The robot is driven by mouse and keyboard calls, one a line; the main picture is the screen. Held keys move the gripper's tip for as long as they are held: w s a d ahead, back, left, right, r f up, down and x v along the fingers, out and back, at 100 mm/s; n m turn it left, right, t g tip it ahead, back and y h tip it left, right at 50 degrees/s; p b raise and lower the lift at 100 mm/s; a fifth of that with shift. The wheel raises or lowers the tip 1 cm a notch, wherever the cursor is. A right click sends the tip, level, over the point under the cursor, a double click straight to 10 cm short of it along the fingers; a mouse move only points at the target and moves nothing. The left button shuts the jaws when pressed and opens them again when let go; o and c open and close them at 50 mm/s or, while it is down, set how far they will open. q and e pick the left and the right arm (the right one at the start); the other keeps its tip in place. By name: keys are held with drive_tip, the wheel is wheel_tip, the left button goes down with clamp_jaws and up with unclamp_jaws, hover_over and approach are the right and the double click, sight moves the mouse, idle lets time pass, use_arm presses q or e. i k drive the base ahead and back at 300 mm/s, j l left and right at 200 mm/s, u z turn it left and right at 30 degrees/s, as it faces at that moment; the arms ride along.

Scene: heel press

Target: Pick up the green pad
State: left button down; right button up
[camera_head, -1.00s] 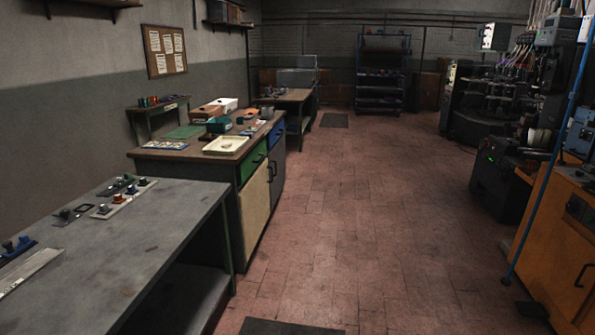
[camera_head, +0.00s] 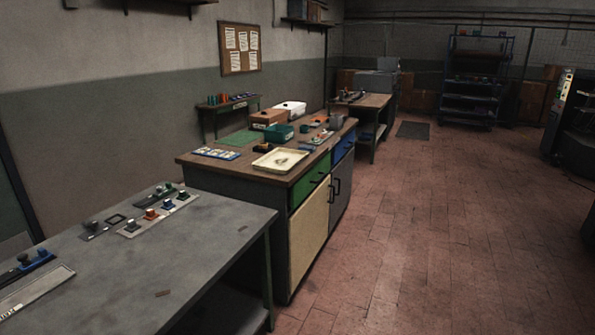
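No gripper of mine is in view. A flat green mat (camera_head: 238,138) lies at the back left of the wooden-topped workbench. On the grey table in front, a pale strip (camera_head: 145,219) carries several small pieces, orange, red and dark. The dark piece at its right end (camera_head: 183,195) looks slightly greenish, but it is too small to be sure. I cannot tell for certain which of these is the green pad.
The workbench (camera_head: 230,165) also holds a cream tray (camera_head: 281,158), a green box (camera_head: 279,132) and a colored card strip (camera_head: 216,153). The grey table (camera_head: 190,245) stands nearest. Open tiled floor (camera_head: 430,230) lies to the right, with a blue rack (camera_head: 473,98) far back.

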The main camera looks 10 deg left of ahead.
sight(183, 196)
drive_tip(key=i+l+u, duration=0.1)
drive_tip(key=i+u, duration=0.3)
drive_tip(key=i+l+u, duration=0.15)
drive_tip(key=u, duration=0.3)
drive_tip(key=i+l+u, duration=0.25)
drive_tip(key=u, duration=0.15)
drive_tip(key=i+l+u, duration=0.2)
drive_tip(key=l+u, duration=0.25)
drive_tip(key=i+l+u, duration=0.15)
drive_tip(key=l+u, duration=0.7)
drive_tip(key=i+j, duration=0.05)
drive_tip(key=j, duration=0.05)
